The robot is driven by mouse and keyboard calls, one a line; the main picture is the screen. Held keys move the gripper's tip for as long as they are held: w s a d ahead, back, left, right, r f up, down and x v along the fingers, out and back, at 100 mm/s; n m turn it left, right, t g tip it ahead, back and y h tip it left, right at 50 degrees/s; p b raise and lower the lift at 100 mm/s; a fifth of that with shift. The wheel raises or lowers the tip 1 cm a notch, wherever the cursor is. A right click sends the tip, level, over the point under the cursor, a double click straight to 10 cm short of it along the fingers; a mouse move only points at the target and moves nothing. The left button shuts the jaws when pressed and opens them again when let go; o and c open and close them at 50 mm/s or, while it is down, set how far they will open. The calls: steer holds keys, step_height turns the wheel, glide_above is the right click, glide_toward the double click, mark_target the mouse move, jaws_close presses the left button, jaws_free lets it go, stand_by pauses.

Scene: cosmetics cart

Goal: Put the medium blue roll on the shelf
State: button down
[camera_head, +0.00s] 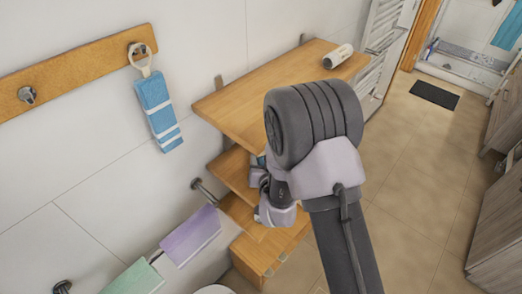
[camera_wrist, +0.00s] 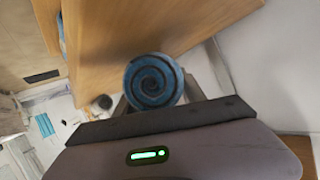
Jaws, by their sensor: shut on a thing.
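My gripper (camera_wrist: 165,100) is shut on a blue roll (camera_wrist: 154,79), whose round end with a dark spiral faces the wrist camera. The gripper's fingers are mostly hidden behind the roll and the wrist housing. In the head view, my arm hides most of the gripper and the roll, beside the wooden shelf (camera_head: 235,110). The shelf has a wide top board and lower boards (camera_head: 232,172) beneath it. In the wrist view, a wooden board (camera_wrist: 100,65) is close to the roll; I cannot tell whether they touch.
A white bottle-like object (camera_head: 338,57) lies on the shelf's top board, whose left part is bare. A blue towel (camera_head: 158,112) hangs from a wooden hook rail (camera_head: 75,72). Purple (camera_head: 190,236) and green (camera_head: 133,279) towels hang lower left. Open floor (camera_head: 425,180) lies right.

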steer(key=shift+w+a+f, duration=0.1)
steer(key=shift+w+f, duration=0.4)
steer(key=shift+f, duration=0.1)
steer(key=shift+s+r, duration=0.2)
steer(key=shift+s, duration=0.3)
steer(key=shift+f, duration=0.15)
steer(key=c, duration=0.7)
jaws_free()
steer(key=shift+w, duration=0.2)
